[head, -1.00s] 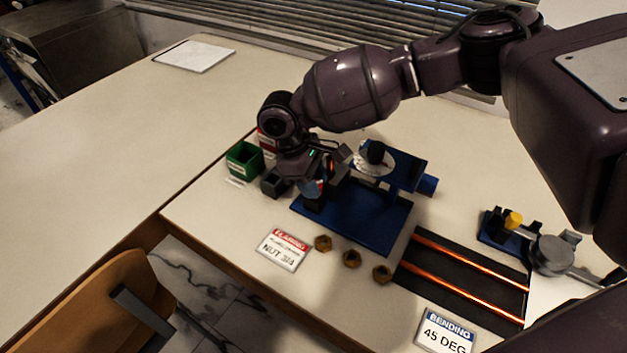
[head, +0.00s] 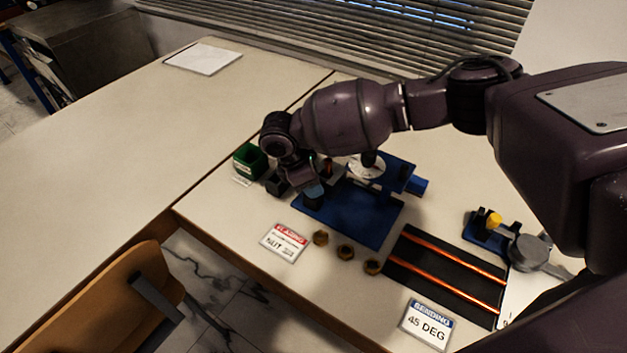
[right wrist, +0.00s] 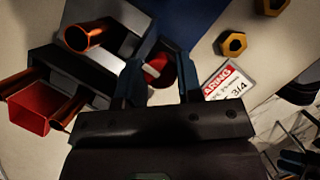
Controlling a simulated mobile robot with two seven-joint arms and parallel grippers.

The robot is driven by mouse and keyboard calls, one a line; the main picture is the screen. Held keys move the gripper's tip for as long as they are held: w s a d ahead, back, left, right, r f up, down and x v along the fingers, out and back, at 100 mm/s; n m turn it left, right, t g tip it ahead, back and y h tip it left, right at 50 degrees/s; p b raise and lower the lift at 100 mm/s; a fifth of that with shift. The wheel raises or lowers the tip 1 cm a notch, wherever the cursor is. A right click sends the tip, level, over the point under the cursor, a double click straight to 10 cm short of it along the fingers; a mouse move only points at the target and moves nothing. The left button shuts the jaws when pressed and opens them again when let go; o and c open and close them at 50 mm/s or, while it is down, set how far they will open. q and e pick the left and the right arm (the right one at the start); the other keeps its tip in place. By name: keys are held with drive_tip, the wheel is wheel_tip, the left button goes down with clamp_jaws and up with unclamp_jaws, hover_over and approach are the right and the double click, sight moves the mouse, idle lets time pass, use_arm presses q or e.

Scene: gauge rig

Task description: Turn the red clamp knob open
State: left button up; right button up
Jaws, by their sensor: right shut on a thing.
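The red clamp knob (right wrist: 157,69) shows in the right wrist view between the two dark fingers of my right gripper (right wrist: 158,80), which is shut on it. Part of the knob is hidden by the fingers, and how far it is turned cannot be told. In the head view my right gripper (head: 314,188) is low over the left end of the blue rig (head: 362,222), and the arm hides the knob. A round pale dial (head: 366,172) stands at the back of the rig.
A green bin (head: 249,161) stands left of the gripper. Several brass nuts (head: 345,252) and a red-topped sign (head: 284,243) lie in front. A black mat (head: 420,278) with copper tubes and a bending tool (head: 528,252) are to the right. The left tabletop is largely clear.

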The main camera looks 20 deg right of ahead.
idle(0.5)
drive_tip(key=o, duration=0.6)
drive_tip(key=p+v, duration=0.1)
drive_tip(key=v, duration=1)
drive_tip(key=shift+s+p, duration=0.1)
drive_tip(key=shift+p, duration=0.2)
drive_tip(key=shift+f, duration=0.1)
